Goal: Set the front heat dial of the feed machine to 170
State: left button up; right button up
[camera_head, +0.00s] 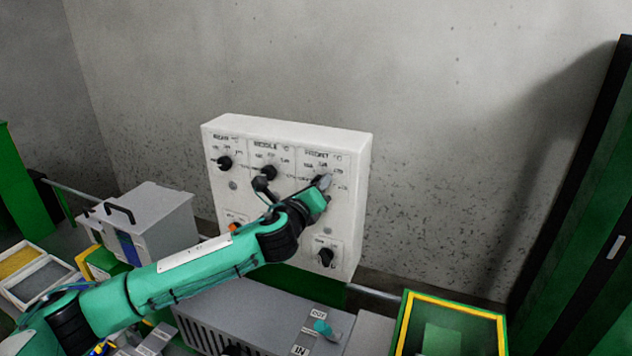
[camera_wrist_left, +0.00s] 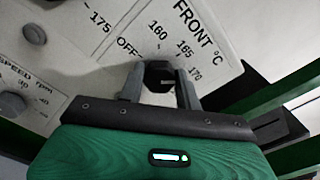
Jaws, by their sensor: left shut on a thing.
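The front heat dial (camera_wrist_left: 158,74) is a black knob on the white control panel (camera_head: 352,235). In the left wrist view its scale (camera_wrist_left: 178,52) reads OFF, 160, 165 and 170 under the word FRONT. My left gripper (camera_head: 320,188) reaches up to the panel's right dial. In the left wrist view the gripper (camera_wrist_left: 160,86) has one finger on each side of the knob and is shut on it. The fingers and the view angle make the dial's pointer hard to read. My right gripper is not in view.
The rear dial (camera_head: 224,163) and middle dial (camera_head: 268,172) sit left on the panel. A speed knob (camera_head: 326,257) is below. A green yellow-rimmed bin (camera_head: 499,325) is at the right.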

pick_arm(q)
jog(key=shift+f+m, duration=0.1)
jog(key=shift+m, duration=0.5)
jog(key=shift+p, duration=0.3)
jog(key=o, duration=1)
jog(key=b+v, duration=0.6)
jog(key=v, duration=0.7)
jog(key=shift+s, duration=0.4)
